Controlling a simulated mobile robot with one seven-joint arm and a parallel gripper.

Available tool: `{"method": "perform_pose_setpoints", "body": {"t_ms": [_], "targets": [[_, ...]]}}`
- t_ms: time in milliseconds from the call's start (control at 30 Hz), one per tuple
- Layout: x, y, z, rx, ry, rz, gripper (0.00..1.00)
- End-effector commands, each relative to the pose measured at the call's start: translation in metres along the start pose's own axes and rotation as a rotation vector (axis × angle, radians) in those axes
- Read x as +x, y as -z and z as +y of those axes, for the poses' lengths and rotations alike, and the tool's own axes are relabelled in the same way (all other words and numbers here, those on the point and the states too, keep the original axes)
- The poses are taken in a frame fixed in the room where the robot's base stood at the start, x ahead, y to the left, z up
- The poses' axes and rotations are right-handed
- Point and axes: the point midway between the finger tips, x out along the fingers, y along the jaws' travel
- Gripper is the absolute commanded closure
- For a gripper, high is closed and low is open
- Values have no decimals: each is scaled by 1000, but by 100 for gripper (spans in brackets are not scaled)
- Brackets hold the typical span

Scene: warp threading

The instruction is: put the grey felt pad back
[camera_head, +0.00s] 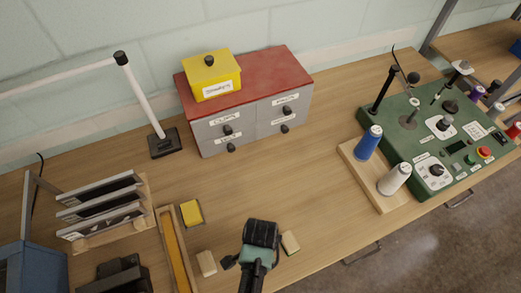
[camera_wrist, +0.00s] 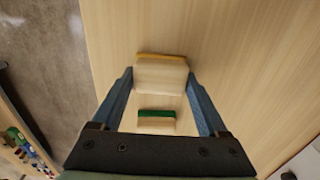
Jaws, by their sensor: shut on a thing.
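My gripper (camera_head: 261,236) is over the front middle of the table, and its fingertips are hidden in the head view. In the wrist view its two blue fingers (camera_wrist: 160,78) stand at both sides of a pale block with a yellow edge (camera_wrist: 160,74), shut on it. The green-edged block (camera_head: 290,242) lies just right of my gripper in the head view. I cannot clearly make out grey felt on any block.
A yellow pad (camera_head: 191,213) and a beige block (camera_head: 206,263) lie left of my gripper, beside a narrow wooden tray (camera_head: 162,222). A red-topped drawer cabinet (camera_head: 255,105) stands behind. A spool board (camera_head: 373,183) and green machine (camera_head: 425,140) are right. The table between is clear.

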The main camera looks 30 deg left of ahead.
Motion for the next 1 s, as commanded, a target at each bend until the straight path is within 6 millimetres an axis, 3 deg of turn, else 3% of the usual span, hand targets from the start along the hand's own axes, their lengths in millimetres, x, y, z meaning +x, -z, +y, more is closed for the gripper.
{"method": "perform_pose_setpoints", "body": {"t_ms": [33, 133, 167, 533, 1000], "targets": [[1, 0, 0, 0, 0, 0, 20], [1, 0, 0, 0, 0, 0, 2], [1, 0, 0, 0, 0, 0, 0], [-9, 1, -1, 0, 2, 2, 0], [-95, 1, -1, 1, 3, 3, 0]]}}
